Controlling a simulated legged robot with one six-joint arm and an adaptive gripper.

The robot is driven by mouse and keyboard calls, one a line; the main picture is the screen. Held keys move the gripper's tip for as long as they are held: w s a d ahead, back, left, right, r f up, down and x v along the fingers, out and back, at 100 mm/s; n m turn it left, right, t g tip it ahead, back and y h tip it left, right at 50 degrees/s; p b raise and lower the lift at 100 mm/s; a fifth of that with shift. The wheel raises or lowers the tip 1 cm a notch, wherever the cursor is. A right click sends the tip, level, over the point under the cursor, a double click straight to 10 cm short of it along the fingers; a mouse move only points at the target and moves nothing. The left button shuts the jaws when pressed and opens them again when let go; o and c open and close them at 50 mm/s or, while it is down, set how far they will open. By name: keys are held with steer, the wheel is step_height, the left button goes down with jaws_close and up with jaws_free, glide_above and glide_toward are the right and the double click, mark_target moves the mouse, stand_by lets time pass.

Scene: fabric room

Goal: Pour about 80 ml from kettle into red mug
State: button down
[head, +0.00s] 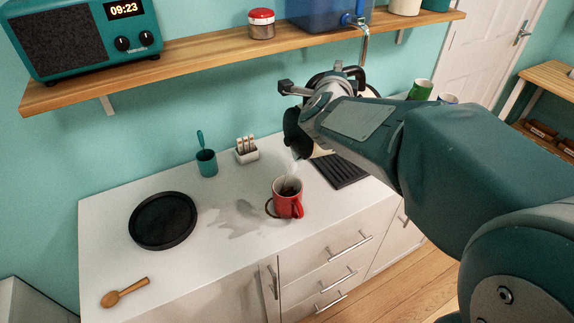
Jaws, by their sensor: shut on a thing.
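My arm hides most of the kettle; a dark part and a small pale part show at the arm's lower left. The kettle looks tilted towards the mug. A thin pale streak, which looks like a pouring stream, runs from below the kettle's dark part down to the mug. The level in the mug cannot be read.
A black round tray (163,221), a wooden spoon (124,292), a teal cup (206,163) and a white rack (247,151) are on the counter. A black ridged mat (342,172) lies right of the mug. The wooden shelf (215,70) runs above, behind my gripper.

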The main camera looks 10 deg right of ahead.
mark_target(366, 89)
steer(key=shift+d+r, duration=0.1)
steer(key=shift+r, duration=0.05)
steer(key=d+f, duration=0.1)
steer(key=d, duration=0.1)
steer(key=w+d+f+m+g, duration=0.1)
steer(key=d, duration=0.1)
steer(key=w+d+f+g+y, duration=0.1)
steer(key=d+f, duration=0.1)
steer(key=shift+d+m, duration=0.4)
steer(key=shift+w+d+f+m+g+y, duration=0.15)
steer(key=shift+d+f+g+y, duration=0.1)
steer(key=shift+f, duration=0.2)
steer(key=shift+w+d+f+m+g+y, duration=0.15)
steer(key=shift+d+f+y, duration=0.1)
steer(key=shift+f, duration=0.15)
steer(key=shift+d+f, duration=0.1)
stand_by(0.8)
